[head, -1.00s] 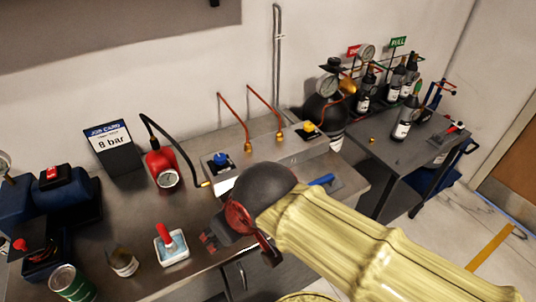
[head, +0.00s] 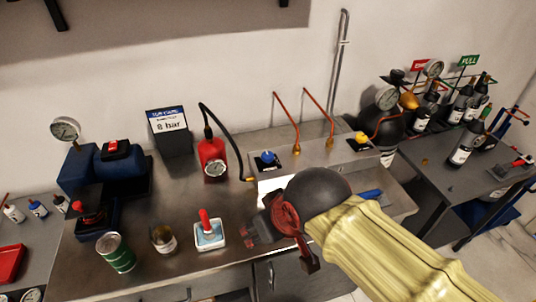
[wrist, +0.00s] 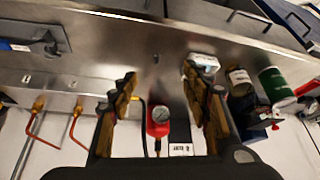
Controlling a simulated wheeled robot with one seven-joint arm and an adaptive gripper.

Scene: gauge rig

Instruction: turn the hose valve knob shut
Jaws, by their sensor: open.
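A blue knob (head: 267,157) sits on a dark plate on the raised grey ledge at the back of the bench. A yellow knob (head: 361,137) sits further right on the same ledge. A black hose (head: 228,137) arches from the red gauge body (head: 212,157) to a brass fitting (head: 249,180) left of the blue knob. I cannot tell for certain which knob is the hose valve. My gripper (head: 275,238) is over the bench front, apart from both knobs. In the wrist view my gripper (wrist: 160,88) is open and empty, with the red gauge (wrist: 158,122) showing between its fingers.
A white block with a red lever (head: 208,232), a glass jar (head: 163,239) and a green can (head: 116,252) stand at the bench front. A blue pump (head: 122,165) is left. A job card (head: 170,130) reads 8 bar.

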